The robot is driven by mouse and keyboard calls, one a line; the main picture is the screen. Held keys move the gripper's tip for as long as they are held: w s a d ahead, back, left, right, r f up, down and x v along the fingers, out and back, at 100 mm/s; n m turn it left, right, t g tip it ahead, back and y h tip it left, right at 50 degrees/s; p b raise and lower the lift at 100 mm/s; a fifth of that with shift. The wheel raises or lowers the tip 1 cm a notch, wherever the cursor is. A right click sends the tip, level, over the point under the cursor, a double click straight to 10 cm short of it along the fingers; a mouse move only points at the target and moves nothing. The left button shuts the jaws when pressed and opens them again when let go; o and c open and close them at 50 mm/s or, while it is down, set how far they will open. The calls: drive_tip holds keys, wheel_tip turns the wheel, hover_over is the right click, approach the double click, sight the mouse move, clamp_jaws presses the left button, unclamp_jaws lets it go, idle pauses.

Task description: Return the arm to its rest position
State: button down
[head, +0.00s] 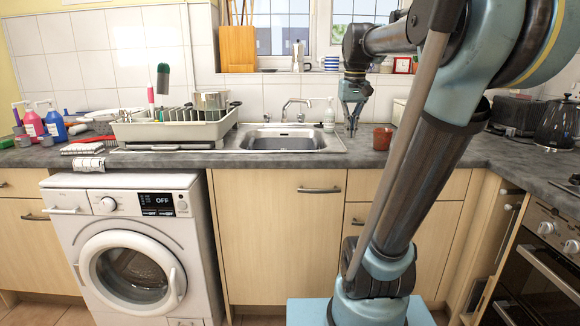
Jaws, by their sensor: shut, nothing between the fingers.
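My gripper (351,125) hangs pointing down at the right end of the sink, with its fingertips close together just above the counter. It is shut and I see nothing held in it. My arm (425,150) rises in the right half of the view and reaches back to the left, bent at the top. The steel sink (283,140) lies to the left of the gripper. A reddish-brown cup (382,138) stands on the counter just right of the gripper, apart from it.
A white dish rack (175,130) with a pot stands left of the sink. Coloured bottles (55,125) stand at far left. A dark kettle (558,123) and toaster (516,114) stand at right.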

drive_tip(key=s+f, duration=0.9)
drive_tip(key=f, duration=0.5)
drive_tip(key=s+f+t, duration=0.1)
drive_tip(key=s+f, duration=0.9)
drive_tip(key=f, duration=0.4)
drive_tip(key=shift+w+f, duration=0.15)
drive_tip(key=shift+w, duration=0.25)
drive_tip(key=c, duration=2.4)
unclamp_jaws()
